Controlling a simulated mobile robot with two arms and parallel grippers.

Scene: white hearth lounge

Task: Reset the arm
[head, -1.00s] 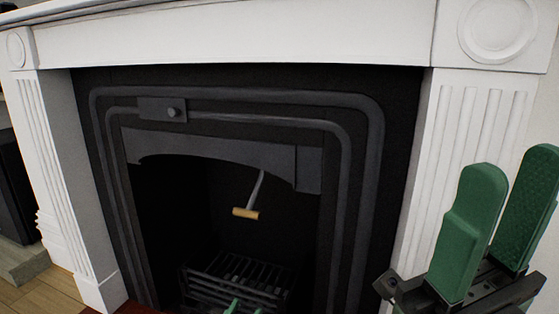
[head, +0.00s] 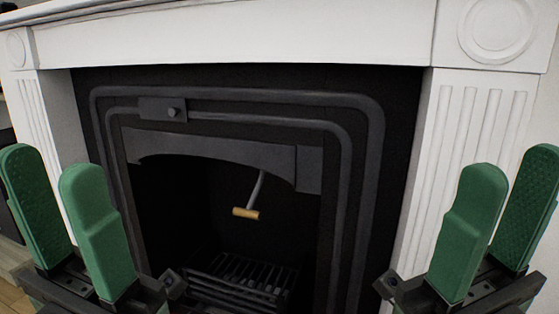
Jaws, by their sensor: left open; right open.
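My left gripper (head: 46,168) stands at the lower left of the head view, its two green fingers pointing up and apart. It is open with nothing between the fingers. My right gripper (head: 507,178) stands at the lower right in a similar upright pose, also open and empty. Both are in front of the fireplace, one towards each side of it.
A black fireplace insert (head: 365,180) fills the middle, with a grate (head: 235,278) low inside. A handle with a wooden grip (head: 246,213) hangs in its opening. A white mantel (head: 240,38) spans the top. The space between my grippers looks clear.

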